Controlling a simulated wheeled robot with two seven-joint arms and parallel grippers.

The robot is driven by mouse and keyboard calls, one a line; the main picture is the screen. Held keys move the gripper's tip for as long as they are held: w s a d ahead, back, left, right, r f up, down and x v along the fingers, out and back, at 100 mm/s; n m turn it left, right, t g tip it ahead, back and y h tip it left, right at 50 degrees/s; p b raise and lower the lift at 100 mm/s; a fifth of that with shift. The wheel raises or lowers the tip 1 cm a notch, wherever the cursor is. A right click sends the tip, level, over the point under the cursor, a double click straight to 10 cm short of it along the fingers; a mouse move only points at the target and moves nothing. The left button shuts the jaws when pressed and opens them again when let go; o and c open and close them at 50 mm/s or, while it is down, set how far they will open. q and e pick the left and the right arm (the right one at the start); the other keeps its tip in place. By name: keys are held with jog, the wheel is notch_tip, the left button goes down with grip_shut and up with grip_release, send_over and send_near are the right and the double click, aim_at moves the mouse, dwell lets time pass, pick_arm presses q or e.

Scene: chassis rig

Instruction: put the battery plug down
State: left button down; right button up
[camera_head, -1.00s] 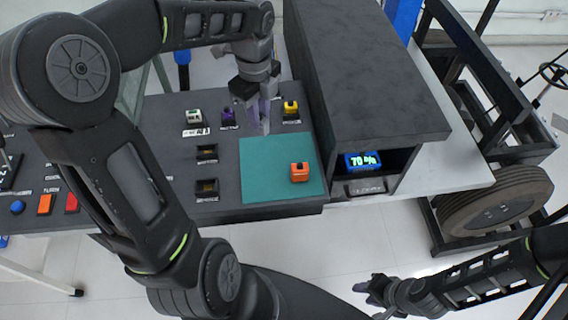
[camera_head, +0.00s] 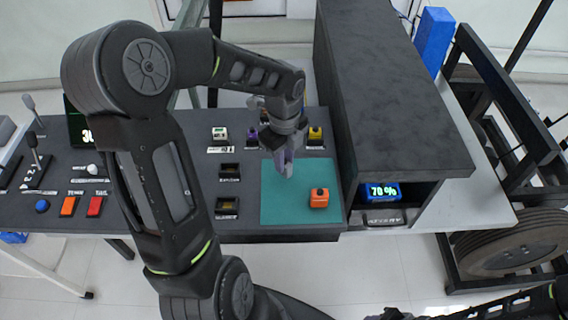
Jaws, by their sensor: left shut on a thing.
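My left gripper (camera_head: 286,166) points down over the upper left part of the teal mat (camera_head: 278,205). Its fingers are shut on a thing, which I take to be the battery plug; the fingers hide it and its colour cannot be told. An orange plug (camera_head: 319,197) stands on the mat's right side, apart from the gripper. The battery slot (camera_head: 383,218) is at the right, below a blue display (camera_head: 384,191) reading 70 %. Only a dark piece of my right gripper (camera_head: 390,314) shows at the bottom edge.
A white plug (camera_head: 220,134), a purple plug (camera_head: 252,132) and a yellow plug (camera_head: 315,132) stand behind the mat. Two dark sockets (camera_head: 229,172) lie left of it. A tall black housing (camera_head: 397,90) rises at the right. The mat's lower left is clear.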

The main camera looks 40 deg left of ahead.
pick_arm(q)
jog(key=shift+f, duration=1.1)
jog(key=shift+f, duration=0.1)
jog(key=c, duration=1.3)
grip_release()
notch_tip(320, 180, up, 12)
jog(key=shift+r, duration=0.15)
